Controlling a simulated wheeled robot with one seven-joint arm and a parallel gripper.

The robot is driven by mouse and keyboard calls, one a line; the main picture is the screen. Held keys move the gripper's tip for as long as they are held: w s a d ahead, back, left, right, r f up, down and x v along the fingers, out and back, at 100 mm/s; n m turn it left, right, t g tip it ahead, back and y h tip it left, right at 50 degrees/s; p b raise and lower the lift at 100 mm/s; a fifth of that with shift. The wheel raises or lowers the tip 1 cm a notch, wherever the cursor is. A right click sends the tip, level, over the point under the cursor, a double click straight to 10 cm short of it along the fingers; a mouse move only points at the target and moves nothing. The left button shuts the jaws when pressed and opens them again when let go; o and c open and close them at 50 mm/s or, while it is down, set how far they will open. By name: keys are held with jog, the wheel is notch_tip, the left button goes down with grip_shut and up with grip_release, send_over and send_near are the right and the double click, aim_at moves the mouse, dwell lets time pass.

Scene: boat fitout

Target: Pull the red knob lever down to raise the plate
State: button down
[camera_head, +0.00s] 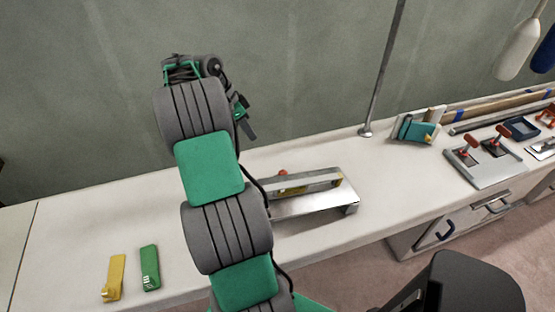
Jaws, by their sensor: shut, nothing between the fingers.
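A low metal device with a flat silver plate (312,203) sits on the white counter, right of my arm. A small red knob (282,172) shows at its back left; its lever is mostly hidden. A yellow strip lies along the device's back part. My gripper (248,129) is shut and empty, above and left of the red knob and apart from it. Farther right, a grey panel (484,168) on the counter carries two upright red-knobbed levers, the left lever (470,141) and the right lever (502,131).
A yellow block (114,278) and a green block (150,267) lie at the counter's front left. A thin metal pole (383,70) stands behind the device. A teal clamp-like item (416,130) and a dark tray (521,128) are at the right.

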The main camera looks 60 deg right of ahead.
jog(key=s+d+f+m, duration=0.1)
jog(key=s+f, duration=0.3)
jog(key=f, duration=0.3)
jog(key=s+d+f+m, duration=0.1)
jog(key=s+d+f, duration=0.1)
jog(key=s+f, duration=0.2)
notch_tip(320, 180, down, 3)
jog(key=shift+d+f+g, duration=0.1)
jog(key=shift+d+g, duration=0.2)
jog(key=shift+b+x, duration=0.85)
jog(key=shift+b, duration=0.3)
jog(key=shift+d, duration=0.1)
jog(key=shift+r, duration=0.2)
